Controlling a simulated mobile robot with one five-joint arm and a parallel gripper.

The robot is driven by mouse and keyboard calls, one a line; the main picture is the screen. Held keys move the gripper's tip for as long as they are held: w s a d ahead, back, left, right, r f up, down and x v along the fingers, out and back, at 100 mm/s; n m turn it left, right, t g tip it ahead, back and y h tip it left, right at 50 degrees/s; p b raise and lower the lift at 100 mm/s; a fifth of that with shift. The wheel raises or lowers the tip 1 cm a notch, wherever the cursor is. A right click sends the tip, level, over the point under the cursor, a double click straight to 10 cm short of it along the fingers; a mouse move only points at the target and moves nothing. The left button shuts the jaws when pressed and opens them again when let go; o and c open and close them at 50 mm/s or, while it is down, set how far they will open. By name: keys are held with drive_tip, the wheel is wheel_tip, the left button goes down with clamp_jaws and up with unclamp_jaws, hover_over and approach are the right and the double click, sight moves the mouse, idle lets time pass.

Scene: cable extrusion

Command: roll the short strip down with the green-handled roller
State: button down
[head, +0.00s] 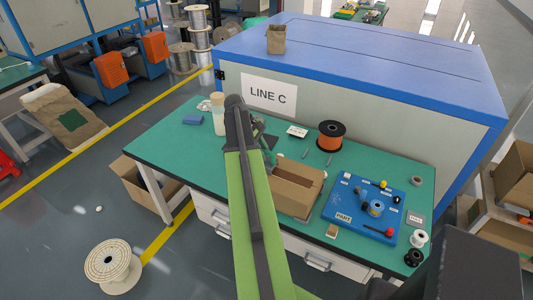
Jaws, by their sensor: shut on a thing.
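My gripper (262,143) is over the green bench top, just right of my arm's elbow and partly hidden by the arm. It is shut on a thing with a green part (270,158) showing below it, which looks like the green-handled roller. The roller's wheel cannot be made out. A dark flat patch lies close beside the gripper. I cannot clearly make out the short strip; my arm hides part of the bench there. Whether the roller touches anything is too small to tell.
An open cardboard box (296,187) stands right of my arm. Behind it are an orange cable spool (330,136) and a white card (297,131). A blue board (363,208) with small parts fills the right. A pale bottle (218,114) stands left. The bench's left front is clear.

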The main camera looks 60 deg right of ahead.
wheel_tip(320, 180, up, 9)
drive_tip(key=p, duration=0.9)
drive_tip(key=shift+r, duration=0.2)
drive_tip(key=shift+f, duration=0.15)
drive_tip(key=shift+f, duration=0.1)
